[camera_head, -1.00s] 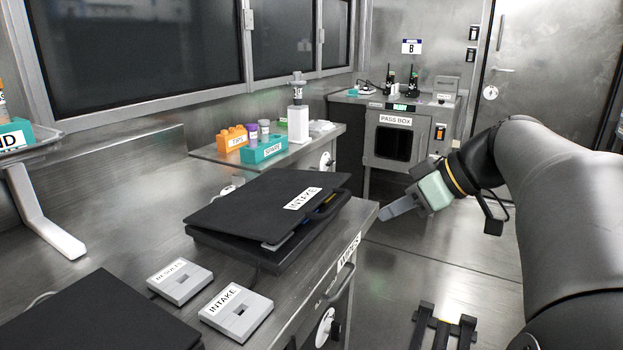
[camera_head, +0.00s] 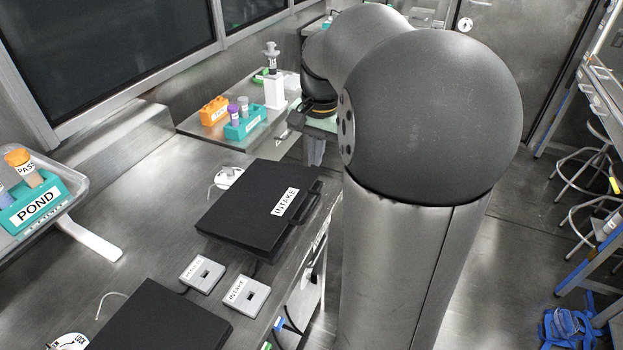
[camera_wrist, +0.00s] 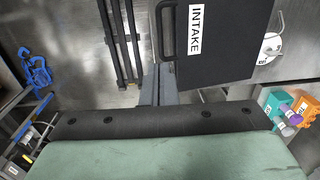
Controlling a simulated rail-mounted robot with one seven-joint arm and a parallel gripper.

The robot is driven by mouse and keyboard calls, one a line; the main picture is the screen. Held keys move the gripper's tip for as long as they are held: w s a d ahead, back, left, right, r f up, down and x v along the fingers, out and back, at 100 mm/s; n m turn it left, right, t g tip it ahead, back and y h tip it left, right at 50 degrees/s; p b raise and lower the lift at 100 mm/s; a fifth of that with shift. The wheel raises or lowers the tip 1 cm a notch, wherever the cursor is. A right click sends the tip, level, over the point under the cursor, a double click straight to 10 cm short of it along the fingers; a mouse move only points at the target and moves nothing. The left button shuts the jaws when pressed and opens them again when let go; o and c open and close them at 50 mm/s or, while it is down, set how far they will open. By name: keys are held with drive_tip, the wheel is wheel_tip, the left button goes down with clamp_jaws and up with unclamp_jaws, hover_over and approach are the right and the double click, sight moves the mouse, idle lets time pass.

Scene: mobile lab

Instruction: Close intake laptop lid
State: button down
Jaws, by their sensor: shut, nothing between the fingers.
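The black intake laptop (camera_head: 248,205), with a white INTAKE label on its lid, lies on the steel bench. Its lid looks flat on the base, with no clear gap showing at this angle. It also shows at the top right of the wrist view (camera_wrist: 228,58). My gripper (camera_wrist: 159,84) is shut and empty, its fingers beside the laptop's handle-side edge; I cannot tell whether they touch it. In the head view my gripper (camera_head: 315,152) is partly hidden behind my arm, beyond the laptop.
Two small grey label blocks, RESULTS (camera_head: 202,274) and INTAKE (camera_head: 246,296), lie before the laptop. Another black device (camera_head: 160,322) lies at the near edge. A teal rack (camera_head: 245,124) and an orange rack (camera_head: 214,111) stand behind. Stools (camera_head: 590,170) stand at right.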

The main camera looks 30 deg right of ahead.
sight(311, 208)
drive_tip(key=f, duration=1.4)
drive_tip(key=shift+w+a, duration=0.25)
drive_tip(key=shift+w, duration=0.1)
drive_tip(key=f+b, duration=0.2)
drive_tip(key=f, duration=0.1)
drive_tip(key=f+b, duration=0.1)
drive_tip(key=shift+s+d+f, duration=0.2)
drive_tip(key=shift+s+d, duration=0.05)
drive_tip(key=shift+s, duration=0.3)
drive_tip(key=shift+f, duration=0.1)
drive_tip(key=shift+s, duration=0.1)
wheel_tip(311, 208, up, 15)
drive_tip(key=s+d+p, duration=0.2)
drive_tip(key=p, duration=0.1)
drive_tip(key=s+a+f+n, duration=0.3)
drive_tip(key=s+a+n, duration=0.2)
drive_tip(key=a, duration=0.5)
drive_tip(key=s+a+f+n, duration=0.2)
drive_tip(key=s+a+n, duration=0.4)
drive_tip(key=s+a, duration=0.2)
drive_tip(key=shift+s+a+f, duration=0.4)
drive_tip(key=shift+a, duration=0.55)
